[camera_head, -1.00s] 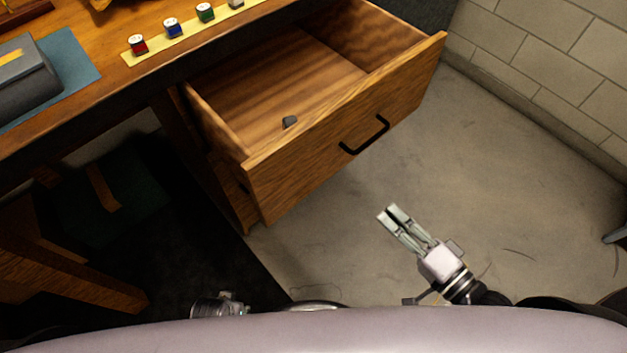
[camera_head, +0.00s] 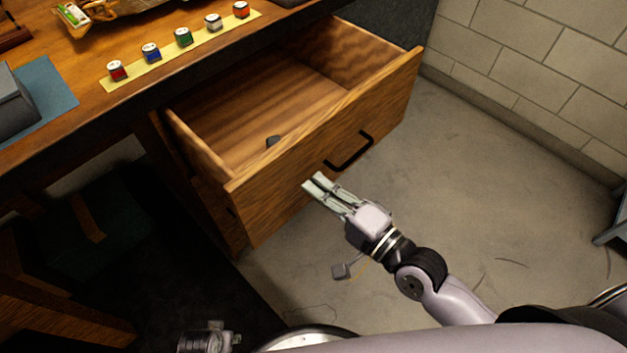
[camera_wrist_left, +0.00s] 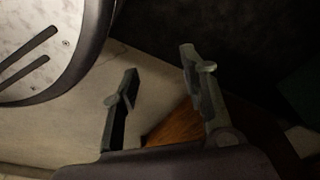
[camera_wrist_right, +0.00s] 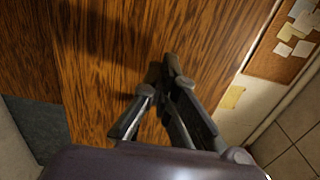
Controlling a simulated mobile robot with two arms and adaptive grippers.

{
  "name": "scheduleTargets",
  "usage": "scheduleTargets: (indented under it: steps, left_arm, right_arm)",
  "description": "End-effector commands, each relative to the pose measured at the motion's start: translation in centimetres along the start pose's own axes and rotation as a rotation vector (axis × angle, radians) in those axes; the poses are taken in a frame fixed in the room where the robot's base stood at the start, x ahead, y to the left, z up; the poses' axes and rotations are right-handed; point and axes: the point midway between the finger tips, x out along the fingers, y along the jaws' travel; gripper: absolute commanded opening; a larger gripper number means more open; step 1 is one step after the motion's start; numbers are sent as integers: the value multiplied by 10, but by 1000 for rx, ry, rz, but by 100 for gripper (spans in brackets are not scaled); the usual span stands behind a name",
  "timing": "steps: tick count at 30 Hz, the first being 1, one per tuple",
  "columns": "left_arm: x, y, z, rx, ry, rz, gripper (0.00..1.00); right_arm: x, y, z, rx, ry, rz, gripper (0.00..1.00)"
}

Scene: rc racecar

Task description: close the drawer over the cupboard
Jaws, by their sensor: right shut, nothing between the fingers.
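The wooden drawer (camera_head: 290,157) under the desk is pulled far out, with its inside showing and a small dark object (camera_head: 273,142) in it. Its front has a black bar handle (camera_head: 349,153). My right gripper (camera_head: 316,184) is shut and empty, its fingertips close to the drawer front, left of and below the handle. In the right wrist view the gripper (camera_wrist_right: 163,68) points at the wood-grain front (camera_wrist_right: 140,40); I cannot tell whether it touches. My left gripper (camera_wrist_left: 158,80) is open and empty, low by my base; the left wrist view shows floor and some wood beyond it.
The desk top (camera_head: 75,115) holds a yellow strip (camera_head: 135,80) with several small coloured pots and a blue mat (camera_head: 50,95). A block wall (camera_head: 540,70) stands at the right. A wooden stool-like piece (camera_head: 60,310) is at lower left. The grey floor (camera_head: 480,200) right of the drawer is clear.

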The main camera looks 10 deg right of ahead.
Motion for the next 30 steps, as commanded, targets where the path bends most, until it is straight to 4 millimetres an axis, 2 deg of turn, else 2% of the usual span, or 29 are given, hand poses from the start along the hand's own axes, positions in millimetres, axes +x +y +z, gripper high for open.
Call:
scheduleTargets:
  steps: [6, 20, 22, 26, 30]
  left_arm:
    - [0, 0, 0, 0, 0, 0, 40]
    - [-2, 0, -3, 0, 7, 0, 40]
    - [-3, 0, -4, 0, 11, 0, 40]
    - [12, 4, 15, 2, -12, 6, 40]
    - [21, 4, 28, 4, -20, 5, 40]
  right_arm:
    - [15, 0, 0, -1, 1, 1, 0]
    - [19, 0, -1, -1, 1, 0, 0]
    - [24, -1, -2, -2, 1, -1, 0]
    - [40, -2, -5, -1, 2, -3, 0]
    - [68, -3, -14, -3, 2, -4, 0]
